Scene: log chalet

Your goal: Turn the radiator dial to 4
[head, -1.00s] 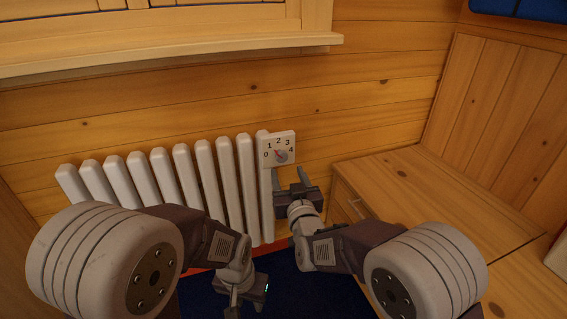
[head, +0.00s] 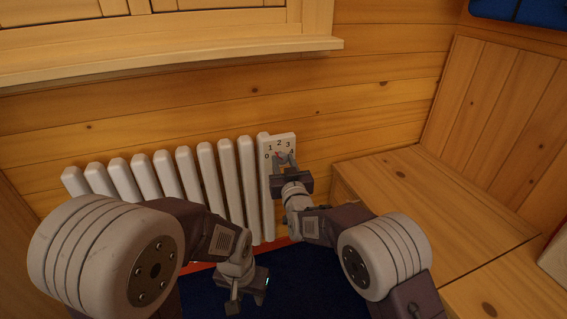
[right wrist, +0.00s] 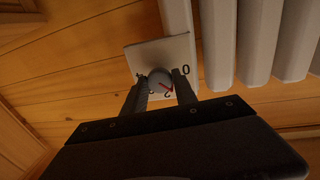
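The radiator dial is a small grey knob with a red pointer on a white plate (head: 289,138) at the radiator's top right. In the head view my right gripper (head: 286,162) is in front of the dial and partly covers it. In the right wrist view the knob (right wrist: 159,80) lies between the two fingertips of my right gripper (right wrist: 160,76), which look spread with slight gaps. There the red pointer is directed roughly toward 1, whose numeral is hidden by a finger. My left gripper (head: 241,296) hangs low over the blue floor; its finger opening is unclear.
The white ribbed radiator (head: 185,165) runs along the log wall left of the plate. A wooden cabinet (head: 425,190) stands close on the right. A window sill (head: 180,58) juts out above. The blue floor covering (head: 310,285) is below.

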